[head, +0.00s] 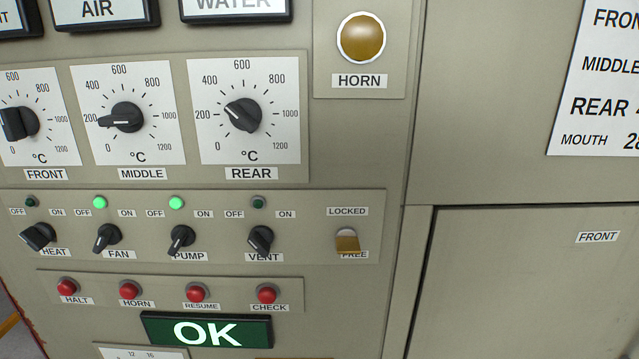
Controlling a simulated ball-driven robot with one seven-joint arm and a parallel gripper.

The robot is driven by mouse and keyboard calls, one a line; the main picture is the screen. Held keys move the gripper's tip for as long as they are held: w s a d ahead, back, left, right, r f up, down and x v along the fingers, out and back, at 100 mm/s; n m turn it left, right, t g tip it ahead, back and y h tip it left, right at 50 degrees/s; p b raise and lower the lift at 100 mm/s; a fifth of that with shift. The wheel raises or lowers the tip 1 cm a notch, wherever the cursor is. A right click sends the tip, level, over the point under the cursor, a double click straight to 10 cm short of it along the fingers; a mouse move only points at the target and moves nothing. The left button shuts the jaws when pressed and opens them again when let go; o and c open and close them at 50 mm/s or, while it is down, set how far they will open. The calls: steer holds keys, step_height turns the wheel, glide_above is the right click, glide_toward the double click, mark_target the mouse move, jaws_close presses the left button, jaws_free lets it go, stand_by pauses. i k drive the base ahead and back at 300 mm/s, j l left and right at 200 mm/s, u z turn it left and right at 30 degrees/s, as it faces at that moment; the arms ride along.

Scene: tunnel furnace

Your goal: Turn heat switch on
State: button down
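The heat switch (39,237) is a black rotary knob at the left end of the switch row in the head view. Its grip is turned at a slant, and its HEAT label (55,252) is just below it. OFF is printed at the upper left of the knob and ON at the upper right. The small heat lamp (31,202) above it is dark. My gripper is not in view, and nothing touches the switch.
The fan (107,238), pump (182,240) and vent (261,240) knobs stand to the right. Fan and pump lamps glow green; the vent lamp is dark. Temperature dials (126,117) sit above, red buttons (130,290) below. A lit OK sign (207,332) is at the bottom.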

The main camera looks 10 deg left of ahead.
mark_target(38, 237)
steer(key=u, duration=1.4)
